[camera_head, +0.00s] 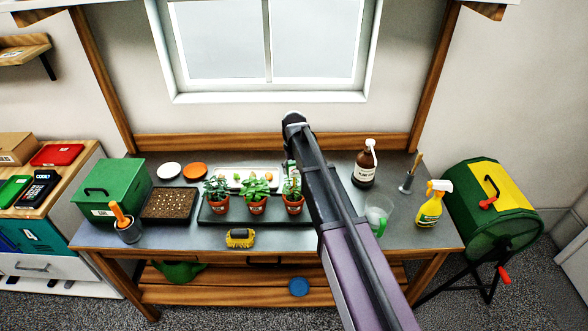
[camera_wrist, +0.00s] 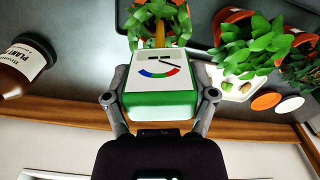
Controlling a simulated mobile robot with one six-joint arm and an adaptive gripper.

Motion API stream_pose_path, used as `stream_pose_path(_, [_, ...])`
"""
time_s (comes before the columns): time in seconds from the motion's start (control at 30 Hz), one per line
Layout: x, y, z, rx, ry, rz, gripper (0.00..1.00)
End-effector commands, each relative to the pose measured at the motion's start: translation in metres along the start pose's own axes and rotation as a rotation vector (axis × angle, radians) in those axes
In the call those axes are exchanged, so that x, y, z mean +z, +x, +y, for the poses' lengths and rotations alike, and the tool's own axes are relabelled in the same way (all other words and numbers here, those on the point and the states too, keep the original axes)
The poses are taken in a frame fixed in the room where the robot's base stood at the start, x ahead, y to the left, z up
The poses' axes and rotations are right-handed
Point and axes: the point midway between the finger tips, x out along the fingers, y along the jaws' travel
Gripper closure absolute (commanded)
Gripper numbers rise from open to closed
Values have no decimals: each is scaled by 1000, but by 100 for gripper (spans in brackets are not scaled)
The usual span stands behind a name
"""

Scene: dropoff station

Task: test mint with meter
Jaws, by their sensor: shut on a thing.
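My gripper (camera_wrist: 160,97) is shut on a green and white meter (camera_wrist: 158,85) with a coloured dial, one finger on each side. The meter's yellowish probe (camera_wrist: 160,36) points into the leaves of a potted plant (camera_wrist: 138,22). The leaves hide the probe's tip, so I cannot tell whether it is in soil. In the head view this looks like the right plant (camera_head: 292,188) of three. The middle plant (camera_head: 256,187) has broader leaves and the left plant (camera_head: 216,188) smaller ones. I see no readable label showing which is mint. My arm partly hides the meter in the head view.
The plants stand in a dark tray (camera_head: 236,218). A seed tray (camera_head: 169,204) and green box (camera_head: 108,190) stand left.

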Motion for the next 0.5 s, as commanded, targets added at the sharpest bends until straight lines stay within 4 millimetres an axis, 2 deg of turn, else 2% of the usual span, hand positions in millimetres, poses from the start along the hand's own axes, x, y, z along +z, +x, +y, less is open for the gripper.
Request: stream_pose_path(0.5, [0,9,0,0,0,0,84])
